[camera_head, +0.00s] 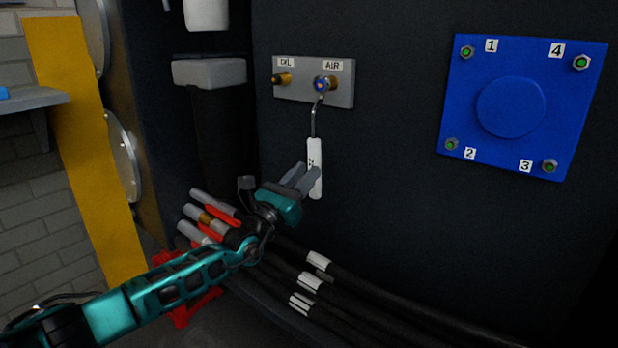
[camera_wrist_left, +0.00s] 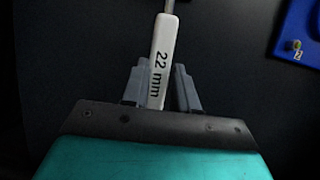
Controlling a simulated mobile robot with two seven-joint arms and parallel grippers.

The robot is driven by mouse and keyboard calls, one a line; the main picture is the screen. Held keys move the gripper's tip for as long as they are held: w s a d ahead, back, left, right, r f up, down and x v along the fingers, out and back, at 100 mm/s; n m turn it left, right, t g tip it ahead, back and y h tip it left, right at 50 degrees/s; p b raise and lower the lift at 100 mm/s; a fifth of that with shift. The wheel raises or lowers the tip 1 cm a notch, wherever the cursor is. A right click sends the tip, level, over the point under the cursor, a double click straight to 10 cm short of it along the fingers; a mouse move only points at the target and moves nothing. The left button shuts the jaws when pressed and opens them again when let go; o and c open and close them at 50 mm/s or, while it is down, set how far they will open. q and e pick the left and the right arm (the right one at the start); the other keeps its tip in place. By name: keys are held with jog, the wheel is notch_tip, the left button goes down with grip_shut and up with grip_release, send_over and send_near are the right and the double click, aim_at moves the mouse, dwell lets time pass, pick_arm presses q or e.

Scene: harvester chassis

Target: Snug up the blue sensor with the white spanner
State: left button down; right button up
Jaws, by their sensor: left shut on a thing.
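The white spanner (camera_head: 314,160) hangs near upright, its metal shank running up to the blue sensor (camera_head: 321,84) at the AIR port. Its head appears to be at the sensor, but I cannot tell how fully it is seated. My left gripper (camera_head: 308,181) is shut on the white handle from below left. In the left wrist view the spanner (camera_wrist_left: 161,62) stands between the fingers of my left gripper (camera_wrist_left: 162,88) with "22 mm" on its handle; its head is out of that view. My right gripper is not in view.
The grey port plate (camera_head: 345,95) also carries a brass OIL fitting (camera_head: 284,78) left of AIR. A blue cover (camera_head: 560,120) with numbered bolts is at the right. Labelled black hoses (camera_head: 380,290) run below, and several capped hose ends (camera_head: 212,205) are beside my left wrist.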

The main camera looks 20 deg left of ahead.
pick_arm(q)
jog(key=s+a+p, duration=0.3)
jog(key=s, duration=0.7)
jog(key=shift+s+n+p, duration=0.15)
jog(key=shift+n+p, duration=0.15)
jog(key=shift+p, duration=0.05)
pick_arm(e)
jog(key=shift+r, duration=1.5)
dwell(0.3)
